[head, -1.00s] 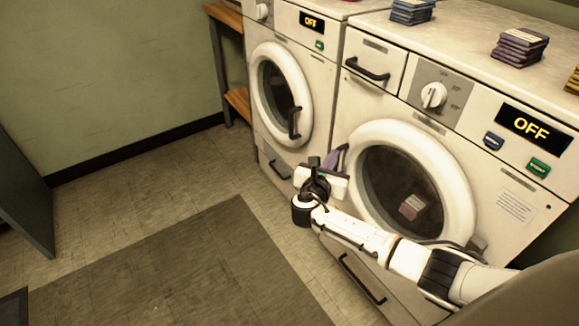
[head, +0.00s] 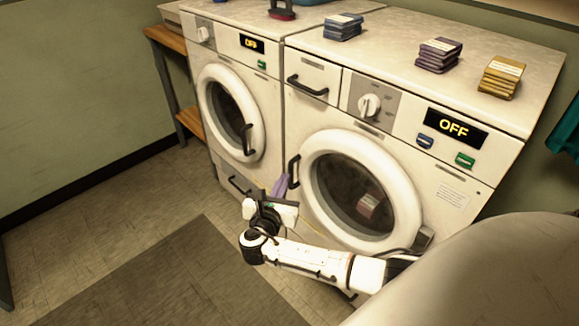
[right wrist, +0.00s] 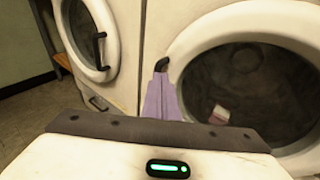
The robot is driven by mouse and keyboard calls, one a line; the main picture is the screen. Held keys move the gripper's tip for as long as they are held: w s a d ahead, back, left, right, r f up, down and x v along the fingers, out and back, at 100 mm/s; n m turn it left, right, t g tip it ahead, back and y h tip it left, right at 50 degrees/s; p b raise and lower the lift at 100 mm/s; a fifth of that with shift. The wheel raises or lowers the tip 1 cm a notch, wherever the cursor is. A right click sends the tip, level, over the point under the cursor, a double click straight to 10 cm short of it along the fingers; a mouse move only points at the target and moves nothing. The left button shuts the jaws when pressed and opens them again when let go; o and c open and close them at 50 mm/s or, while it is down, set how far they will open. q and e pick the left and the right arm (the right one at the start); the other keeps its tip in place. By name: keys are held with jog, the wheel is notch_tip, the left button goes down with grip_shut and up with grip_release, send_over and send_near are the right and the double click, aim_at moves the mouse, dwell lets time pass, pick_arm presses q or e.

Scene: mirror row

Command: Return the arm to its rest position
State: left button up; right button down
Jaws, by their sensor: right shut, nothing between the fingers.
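My right arm (head: 315,262) is white with dark joints and reaches in from the lower right of the head view. Its gripper (head: 281,186) is in front of the right washing machine (head: 450,165), near the left edge of its round door (head: 318,215). The lavender fingers are together and empty. In the right wrist view the shut fingers (right wrist: 162,90) point at the machines, their tips appearing just below the black door handle (right wrist: 165,64). I cannot tell whether they touch it. The door looks shut. My left gripper is not in view.
A left washing machine (head: 225,110) stands beside it, door shut. Both displays read OFF. A pinkish item (head: 368,205) shows behind the right door's glass. Blue (head: 343,27), purple (head: 438,55) and yellow (head: 501,77) stacks lie on top. Floor at left is clear around a dark mat (head: 180,275).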

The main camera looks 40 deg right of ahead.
jog(key=v, duration=0.6)
jog(key=shift+s+a+p, duration=0.25)
jog(key=shift+a+p, duration=0.05)
jog(key=shift+a, duration=0.05)
jog(key=s+a+f+m+g+y, duration=0.2)
jog(key=s+a+f+m+y, duration=0.3)
jog(key=s+f, duration=0.25)
jog(key=s+a+f+m+g+y, duration=0.1)
jog(key=s+a+f+m+y, duration=0.45)
jog(key=f, duration=0.35)
jog(key=s+a+r+m+y, duration=0.1)
jog(key=s+a+m+y, duration=0.1)
jog(key=s+m, duration=0.3)
jog(key=s+a+r+m+t+y, duration=0.1)
jog(key=s+a+r+m+y, duration=0.1)
jog(key=s+m, duration=0.3)
jog(key=m, duration=0.3)
jog(key=shift+a+r+t, duration=0.25)
jog(key=shift+a+t, duration=0.05)
